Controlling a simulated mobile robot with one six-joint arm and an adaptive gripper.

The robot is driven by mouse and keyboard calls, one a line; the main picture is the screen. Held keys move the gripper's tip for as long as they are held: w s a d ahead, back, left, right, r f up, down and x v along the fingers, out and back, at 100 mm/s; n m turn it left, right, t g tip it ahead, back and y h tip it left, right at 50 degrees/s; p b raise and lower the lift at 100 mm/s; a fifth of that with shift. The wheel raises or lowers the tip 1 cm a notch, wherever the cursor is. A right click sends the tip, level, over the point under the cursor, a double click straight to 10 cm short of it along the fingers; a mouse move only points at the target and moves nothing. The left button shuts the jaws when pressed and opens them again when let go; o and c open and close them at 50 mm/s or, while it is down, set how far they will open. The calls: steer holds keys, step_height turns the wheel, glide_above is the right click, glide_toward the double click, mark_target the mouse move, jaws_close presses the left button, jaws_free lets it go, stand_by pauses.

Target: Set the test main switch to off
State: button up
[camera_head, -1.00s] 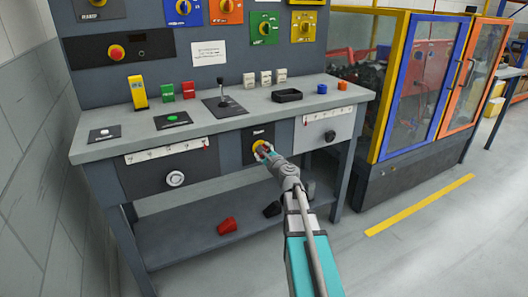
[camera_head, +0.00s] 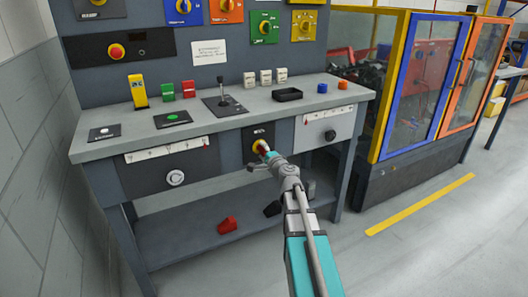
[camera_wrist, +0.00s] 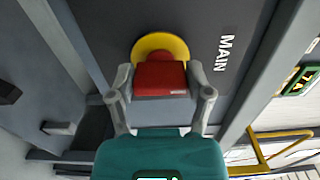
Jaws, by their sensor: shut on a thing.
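The main switch is a red handle (camera_wrist: 160,78) on a round yellow base (camera_wrist: 158,44), set in a dark panel (camera_wrist: 223,20) that reads MAIN in the wrist view. In the head view the yellow base (camera_head: 259,145) shows on the front of the bench, mostly behind my gripper (camera_head: 265,151). In the wrist view my gripper (camera_wrist: 161,88) has one finger on each side of the red handle and is shut on it. The handle's side toward my gripper's palm is partly hidden.
The bench (camera_head: 320,102) carries a black tray (camera_head: 287,94), a joystick (camera_head: 222,90) and several coloured blocks. A lower shelf (camera_head: 180,240) holds a red part (camera_head: 228,225). A machine with a blue-framed door (camera_head: 428,90) stands to the right. The floor in front is clear.

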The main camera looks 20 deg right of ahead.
steer(key=shift+s, duration=0.1)
stand_by(0.4)
steer(key=o, duration=1.1)
steer(key=shift+o, duration=0.2)
steer(key=s, duration=1.2)
steer(key=shift+d, duration=0.25)
